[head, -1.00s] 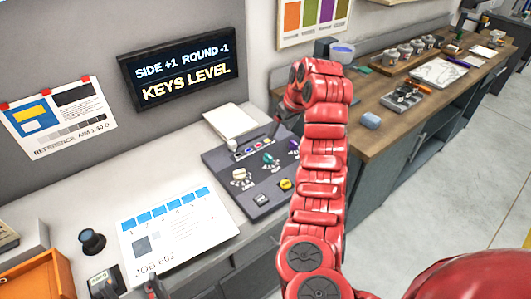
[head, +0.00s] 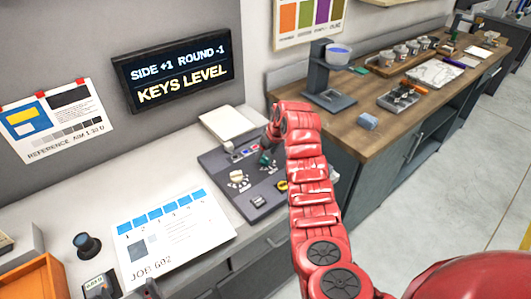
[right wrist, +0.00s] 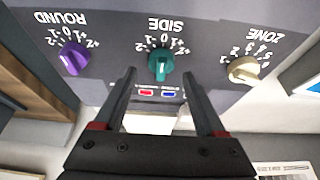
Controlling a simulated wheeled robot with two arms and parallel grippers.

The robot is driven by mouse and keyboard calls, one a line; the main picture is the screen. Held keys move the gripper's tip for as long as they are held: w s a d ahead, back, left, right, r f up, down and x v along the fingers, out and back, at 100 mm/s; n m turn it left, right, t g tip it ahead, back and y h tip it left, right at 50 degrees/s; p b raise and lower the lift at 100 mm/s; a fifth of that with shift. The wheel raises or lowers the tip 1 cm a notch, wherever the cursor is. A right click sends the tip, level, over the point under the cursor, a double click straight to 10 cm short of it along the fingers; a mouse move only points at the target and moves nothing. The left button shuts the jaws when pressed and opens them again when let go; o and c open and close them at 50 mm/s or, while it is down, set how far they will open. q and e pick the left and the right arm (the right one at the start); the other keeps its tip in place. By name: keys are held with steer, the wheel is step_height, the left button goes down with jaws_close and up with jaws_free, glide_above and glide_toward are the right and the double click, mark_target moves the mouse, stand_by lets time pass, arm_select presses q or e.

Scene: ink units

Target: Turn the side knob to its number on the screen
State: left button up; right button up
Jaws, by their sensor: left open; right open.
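The screen (head: 178,72) on the wall reads "SIDE +1 ROUND -1" above "KEYS LEVEL". The teal side knob (right wrist: 161,63) sits on the dark console (right wrist: 215,35), with a scale from -2 to +2 around it. Its pointer direction is too small to tell. My right gripper (right wrist: 158,73) is open, its two dark fingers spread to either side of the side knob and apart from it. In the head view, the side knob (head: 264,158) shows just below my right gripper (head: 270,142). My left gripper (head: 131,286) is open at the bottom left edge, partly cut off.
The purple round knob (right wrist: 74,58) and the cream zone knob (right wrist: 244,69) flank the side knob. A job sheet (head: 172,235) lies left of the console, and a notepad (head: 228,122) lies behind it.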

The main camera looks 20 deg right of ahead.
steer(key=shift+x, duration=0.75)
steer(key=shift+s, duration=0.1)
jaws_close()
